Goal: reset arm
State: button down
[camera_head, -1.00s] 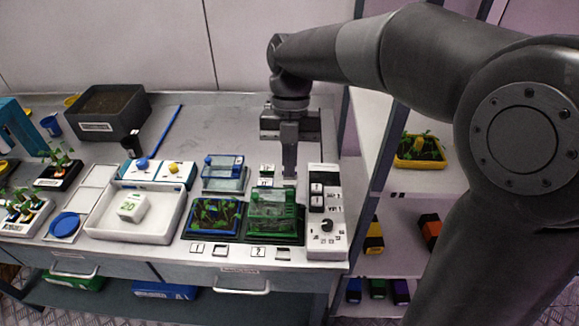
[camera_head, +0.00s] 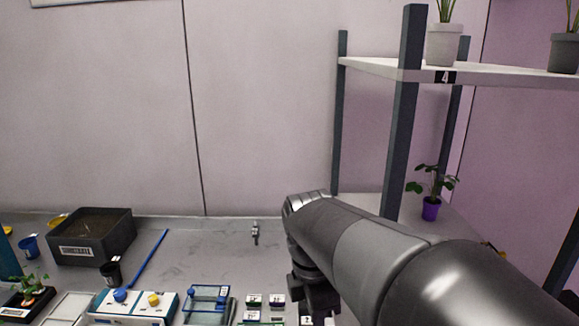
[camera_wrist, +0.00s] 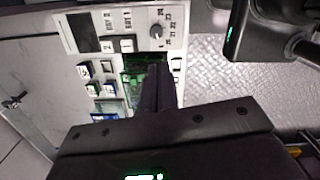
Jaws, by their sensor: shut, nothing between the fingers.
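My gripper (camera_wrist: 158,88) shows in the wrist view with its two dark fingers together and nothing between them. The fingers point toward a white control panel (camera_wrist: 135,22) with a dial and switches. Part of a green item (camera_wrist: 130,72) shows beside the fingertips, partly hidden by them. In the head view my arm reaches from the lower right over the bench, and the fingertips are hidden below the picture's edge.
The bench (camera_head: 205,255) holds a soil box (camera_head: 92,248), a blue rod (camera_head: 149,258), a blue-and-white device (camera_head: 135,306) and a blue-lidded clear box (camera_head: 207,298). A shelf rack (camera_head: 402,120) with potted plants stands at right. The bench's back middle is mostly clear.

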jog(key=s+d+r+m+t+y, duration=0.1)
jog(key=s+d+m+t, duration=0.4)
jog(key=m, duration=1.5)
jog(key=s+d, duration=0.3)
jog(key=d, duration=0.2)
jog(key=shift+m+t, duration=0.3)
